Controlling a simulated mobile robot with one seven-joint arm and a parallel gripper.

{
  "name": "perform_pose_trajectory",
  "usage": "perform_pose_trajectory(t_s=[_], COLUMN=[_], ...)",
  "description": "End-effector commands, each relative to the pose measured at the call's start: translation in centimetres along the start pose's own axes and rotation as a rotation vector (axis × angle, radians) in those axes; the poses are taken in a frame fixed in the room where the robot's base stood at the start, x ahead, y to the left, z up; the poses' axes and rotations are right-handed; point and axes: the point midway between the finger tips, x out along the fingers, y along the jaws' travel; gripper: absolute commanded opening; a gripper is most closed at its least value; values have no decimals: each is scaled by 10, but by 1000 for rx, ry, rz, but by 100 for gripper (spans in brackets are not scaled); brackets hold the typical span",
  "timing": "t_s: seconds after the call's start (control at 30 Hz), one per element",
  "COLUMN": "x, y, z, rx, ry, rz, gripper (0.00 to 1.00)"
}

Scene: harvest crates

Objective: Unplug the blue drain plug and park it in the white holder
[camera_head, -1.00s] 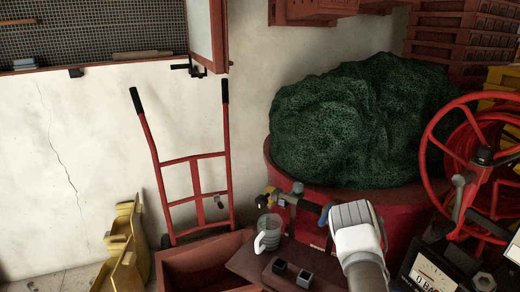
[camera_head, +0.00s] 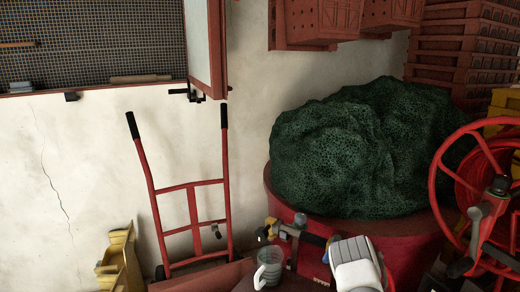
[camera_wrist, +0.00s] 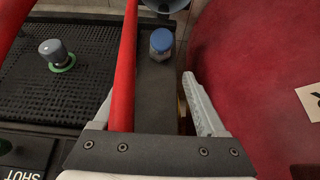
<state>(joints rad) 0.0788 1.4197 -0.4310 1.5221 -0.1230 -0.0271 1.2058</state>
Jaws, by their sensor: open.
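In the wrist view a blue cap (camera_wrist: 161,40), which looks like the drain plug, sits upright on a grey fitting beyond my fingertips. My gripper (camera_wrist: 148,88) is open, its fingers apart, with nothing gripped between them. The blue cap lies ahead of the gap and apart from both fingers. In the head view my white wrist is at the bottom right of centre, with a small blue part (camera_head: 326,256) just left of it. I cannot make out a white holder in either view.
A red bar (camera_wrist: 124,75) runs close by my left finger. A grey knob with a green ring (camera_wrist: 58,58) stands on a black mesh tray (camera_wrist: 90,85). A red drum (camera_wrist: 255,70) fills the right.

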Motion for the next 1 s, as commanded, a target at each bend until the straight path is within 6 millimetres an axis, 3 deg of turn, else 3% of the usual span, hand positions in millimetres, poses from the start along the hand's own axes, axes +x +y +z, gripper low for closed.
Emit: perform_pose_trajectory(t_s=[0.5,1.0], x=[71,109], y=[1,0], z=[3,1], rx=[3,1], ry=[0,0], rz=[0,-1], gripper=[74,74])
